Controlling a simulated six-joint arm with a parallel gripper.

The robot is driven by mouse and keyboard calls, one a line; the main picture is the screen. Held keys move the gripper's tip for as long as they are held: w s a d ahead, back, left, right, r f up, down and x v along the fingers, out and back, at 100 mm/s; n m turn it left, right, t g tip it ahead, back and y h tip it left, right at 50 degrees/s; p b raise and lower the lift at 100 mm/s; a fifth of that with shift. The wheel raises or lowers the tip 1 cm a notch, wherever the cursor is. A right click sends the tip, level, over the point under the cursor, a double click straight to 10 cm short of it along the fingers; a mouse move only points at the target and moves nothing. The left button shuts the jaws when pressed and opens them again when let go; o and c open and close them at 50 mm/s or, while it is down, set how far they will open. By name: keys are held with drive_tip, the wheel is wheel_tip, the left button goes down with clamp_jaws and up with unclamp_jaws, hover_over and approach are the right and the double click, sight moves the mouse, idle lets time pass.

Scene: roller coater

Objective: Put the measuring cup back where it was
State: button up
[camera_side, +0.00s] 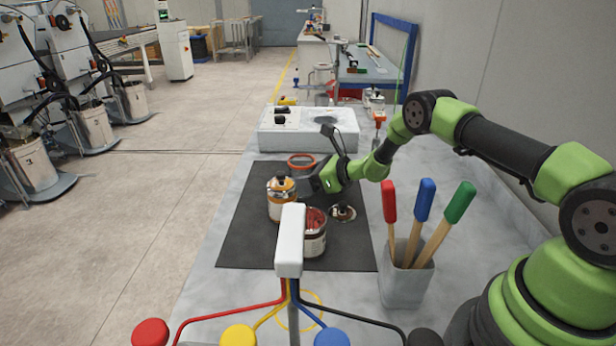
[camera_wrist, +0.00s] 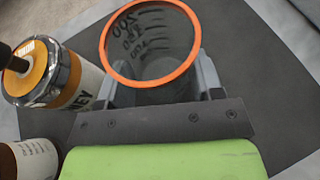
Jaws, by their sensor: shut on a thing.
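The measuring cup (camera_wrist: 150,85) is clear with an orange rim and dark printed marks. In the side view its orange rim (camera_side: 302,156) shows over the far part of the dark mat, with its body partly behind my gripper. My gripper (camera_side: 314,184) is shut on the cup. In the wrist view the gripper's jaws (camera_wrist: 155,94) are on either side of the cup's body, with the open rim facing the camera. I cannot tell whether the cup's base touches the mat.
An orange-topped jar (camera_side: 281,207) stands left of my gripper. An open can (camera_side: 315,243) and a round lid (camera_side: 342,213) are nearer on the dark mat (camera_side: 245,250). A white bench device (camera_side: 285,140) stands behind; a holder (camera_side: 405,285) with colored-handled tools stands front right.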

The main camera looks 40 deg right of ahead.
drive_tip(key=o, duration=0.9)
drive_tip(key=shift+f, duration=0.1)
drive_tip(key=shift+o, duration=0.2)
